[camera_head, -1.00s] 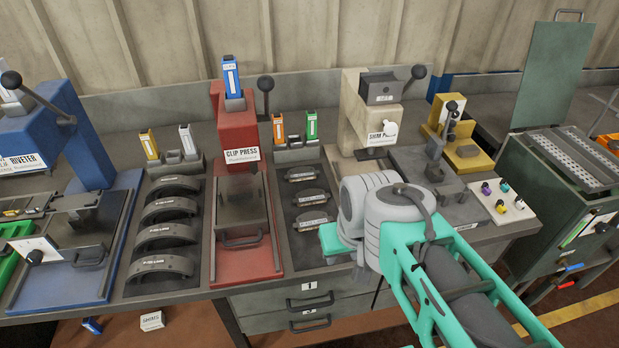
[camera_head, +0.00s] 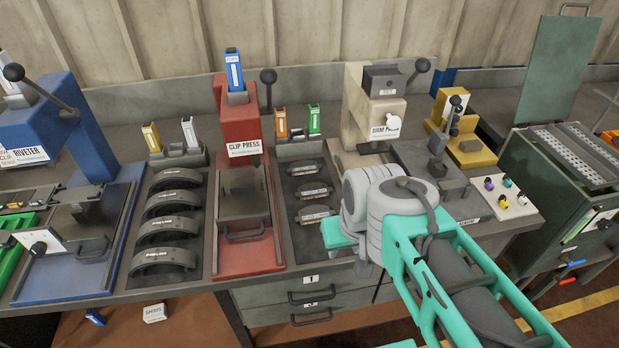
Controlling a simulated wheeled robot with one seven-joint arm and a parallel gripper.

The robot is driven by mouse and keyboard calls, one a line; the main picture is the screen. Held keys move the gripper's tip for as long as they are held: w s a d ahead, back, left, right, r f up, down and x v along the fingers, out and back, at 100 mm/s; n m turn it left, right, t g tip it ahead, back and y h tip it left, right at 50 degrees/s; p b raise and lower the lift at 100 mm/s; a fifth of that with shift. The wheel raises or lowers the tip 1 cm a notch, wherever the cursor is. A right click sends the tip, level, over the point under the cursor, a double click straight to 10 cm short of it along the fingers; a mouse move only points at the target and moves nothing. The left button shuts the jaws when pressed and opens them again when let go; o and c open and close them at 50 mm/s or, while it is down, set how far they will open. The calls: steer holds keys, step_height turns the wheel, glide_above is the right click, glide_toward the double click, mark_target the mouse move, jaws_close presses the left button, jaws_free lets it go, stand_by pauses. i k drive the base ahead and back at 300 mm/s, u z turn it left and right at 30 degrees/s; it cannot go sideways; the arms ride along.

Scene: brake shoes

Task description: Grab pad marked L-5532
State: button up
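Three brake pads lie in a column in a dark tray (camera_head: 284,255) right of the red clip press: a back pad (camera_head: 306,170), a middle pad (camera_head: 312,190) and a front pad (camera_head: 317,215). Each bears a small pale label, too small to read, so I cannot tell which is L-5532. My arm reaches in from the lower right, and its grey wrist and teal end part stand just right of the front pad. The gripper's fingers cannot be made out, so its opening is unclear.
The red clip press (camera_head: 243,190) stands left of the pads, the cream shim press (camera_head: 375,110) behind right. Curved brake shoes (camera_head: 165,230) fill a tray farther left. Orange (camera_head: 281,122) and green (camera_head: 314,120) boxes stand behind the pads. Knobs sit on a white panel (camera_head: 503,198) at right.

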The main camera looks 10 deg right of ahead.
mark_target(300, 168)
steer(key=u, duration=0.4)
steer(key=k, duration=0.45)
steer(key=u, duration=0.85)
steer(key=i, duration=0.95)
steer(key=z, duration=0.75)
